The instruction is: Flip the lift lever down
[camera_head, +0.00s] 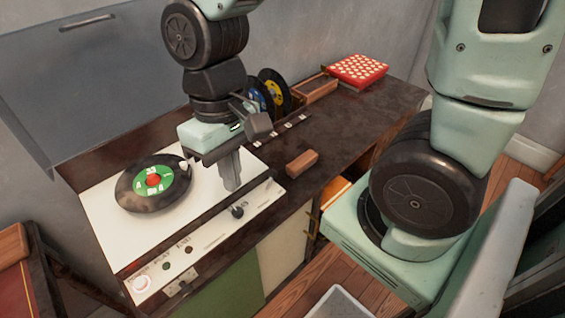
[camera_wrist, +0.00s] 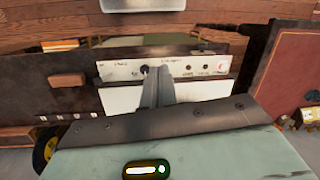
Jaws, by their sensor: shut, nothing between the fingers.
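A white record player (camera_head: 110,232) sits in the dark counter, with a black record with a green label (camera_head: 153,181) on it. A black knob (camera_head: 237,211) stands at the right end of its front control strip; it also shows in the wrist view (camera_wrist: 145,69). I cannot make out for sure which part is the lift lever. My gripper (camera_head: 232,186) is shut and empty, pointing down over the right part of the player, just behind the knob. In the wrist view its fingertips (camera_wrist: 158,74) appear close beside the knob; contact cannot be told. The fingers cover part of the panel.
A small brown block (camera_head: 301,163) lies on the counter right of the player. Upright records (camera_head: 272,92), a wooden box (camera_head: 316,88) and a red tray with pale dots (camera_head: 357,69) stand farther back. A raised grey lid (camera_head: 80,75) is behind the player.

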